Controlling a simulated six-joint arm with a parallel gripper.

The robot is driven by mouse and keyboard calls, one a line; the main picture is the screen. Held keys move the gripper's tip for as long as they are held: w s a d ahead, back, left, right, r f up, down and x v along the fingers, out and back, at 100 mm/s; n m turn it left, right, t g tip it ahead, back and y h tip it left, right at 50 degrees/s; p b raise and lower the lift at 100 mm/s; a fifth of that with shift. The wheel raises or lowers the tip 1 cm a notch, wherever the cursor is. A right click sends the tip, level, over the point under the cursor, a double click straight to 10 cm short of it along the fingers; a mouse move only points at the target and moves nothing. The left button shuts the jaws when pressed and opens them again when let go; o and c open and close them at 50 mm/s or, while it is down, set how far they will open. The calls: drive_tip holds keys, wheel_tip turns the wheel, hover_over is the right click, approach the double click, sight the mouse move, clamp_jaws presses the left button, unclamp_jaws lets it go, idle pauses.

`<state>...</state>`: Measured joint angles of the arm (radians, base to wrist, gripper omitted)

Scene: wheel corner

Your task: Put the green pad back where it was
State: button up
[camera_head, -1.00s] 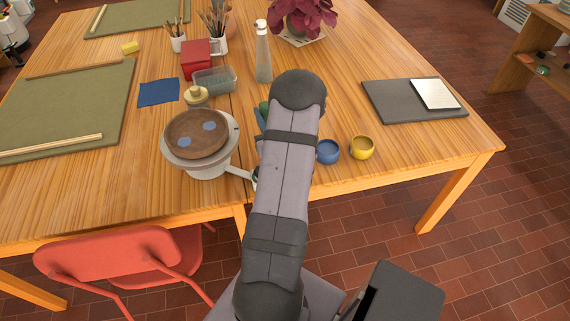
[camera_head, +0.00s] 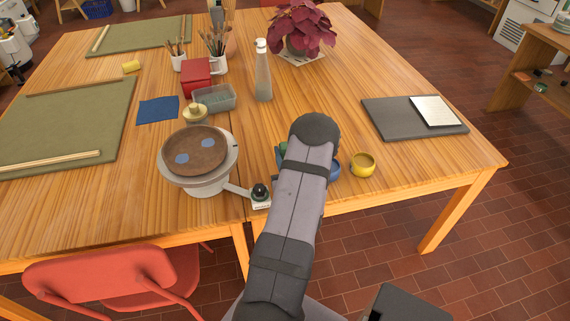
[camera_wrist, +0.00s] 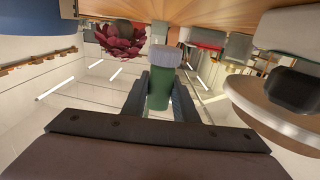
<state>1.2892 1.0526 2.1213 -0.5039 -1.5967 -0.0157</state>
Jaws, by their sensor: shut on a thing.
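My gripper (camera_wrist: 160,92) is shut on a green, rounded piece (camera_wrist: 158,90), the green pad, in the wrist view. A grey-blue faceted shape shows at its far end; I cannot tell whether it is part of it. In the head view my arm hides most of the gripper, and only a bit of green (camera_head: 283,147) shows left of the arm, above the table. The wheel (camera_head: 229,168) stands left of it, with a brown round disc (camera_head: 194,160) on top that bears two blue pads (camera_head: 208,144). I see no green pad on the disc.
A blue bowl (camera_head: 333,168), partly behind my arm, and a yellow bowl (camera_head: 363,165) stand near the front edge. A pump bottle (camera_head: 263,75), grey tub (camera_head: 214,98), yellowish lidded pot (camera_head: 193,113) and blue cloth (camera_head: 158,110) stand or lie behind. A grey board (camera_head: 390,118) lies right.

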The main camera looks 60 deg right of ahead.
drive_tip(key=shift+f, duration=2.3)
drive_tip(key=shift+f, duration=0.1)
drive_tip(key=shift+f, duration=0.15)
drive_tip(key=o, duration=1.1)
drive_tip(key=shift+c, duration=0.2)
